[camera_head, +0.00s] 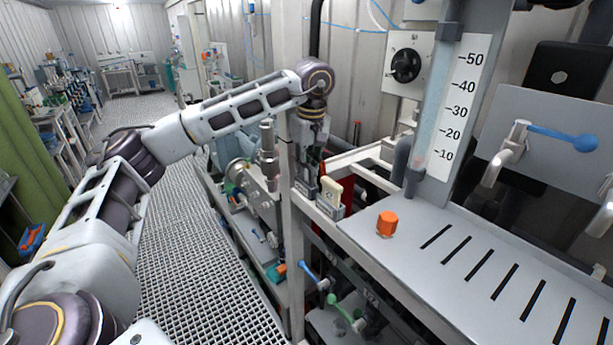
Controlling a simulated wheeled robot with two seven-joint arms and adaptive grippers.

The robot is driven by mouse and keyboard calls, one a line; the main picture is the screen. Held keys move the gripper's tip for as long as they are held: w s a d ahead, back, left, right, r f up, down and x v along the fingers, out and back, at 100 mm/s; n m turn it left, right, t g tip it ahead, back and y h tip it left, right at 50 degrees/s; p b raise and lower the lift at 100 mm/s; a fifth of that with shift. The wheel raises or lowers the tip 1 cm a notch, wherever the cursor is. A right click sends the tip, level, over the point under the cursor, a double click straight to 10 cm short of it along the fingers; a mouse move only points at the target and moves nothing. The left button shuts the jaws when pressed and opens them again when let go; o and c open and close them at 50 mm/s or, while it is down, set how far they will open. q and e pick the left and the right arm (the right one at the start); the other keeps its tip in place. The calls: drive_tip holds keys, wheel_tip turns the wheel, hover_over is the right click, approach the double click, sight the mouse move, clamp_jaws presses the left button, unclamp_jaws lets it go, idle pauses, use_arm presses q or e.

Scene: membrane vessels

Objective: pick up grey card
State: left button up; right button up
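I cannot pick out a clearly grey card. A small pale, cream-grey card-like piece (331,189) stands upright in a small grey holder on the frame's edge, near the middle of the view. My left arm reaches in from the left and bends down at the wrist. My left gripper (309,170) points down just left of and behind the pale piece, apart from it in the picture. Its fingers are dark and small against the clutter, so their opening is unclear. My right gripper is out of view.
An orange cap (387,223) sits on the grey slotted bench top (470,250). A vertical frame post (292,230) stands beside the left gripper. A scaled column (460,110) and a blue-handled valve (560,135) are at right. The grated floor (190,255) is clear at left.

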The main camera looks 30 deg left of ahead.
use_arm(q)
drive_tip(key=shift+r, duration=0.1)
clamp_jaws()
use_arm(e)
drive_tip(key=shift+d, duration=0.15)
use_arm(q)
drive_tip(key=shift+r+b, duration=0.35)
drive_tip(key=shift+r, duration=1.25)
drive_tip(key=shift+s+a+r, duration=0.1)
drive_tip(key=shift+s+a, duration=0.05)
drive_tip(key=shift+s, duration=0.2)
drive_tip(key=s+a, duration=0.3)
drive_tip(key=s, duration=0.5)
drive_tip(key=s+a, duration=0.3)
drive_tip(key=s, duration=0.5)
drive_tip(key=shift+a+p, duration=0.25)
drive_tip(key=shift+p, duration=0.05)
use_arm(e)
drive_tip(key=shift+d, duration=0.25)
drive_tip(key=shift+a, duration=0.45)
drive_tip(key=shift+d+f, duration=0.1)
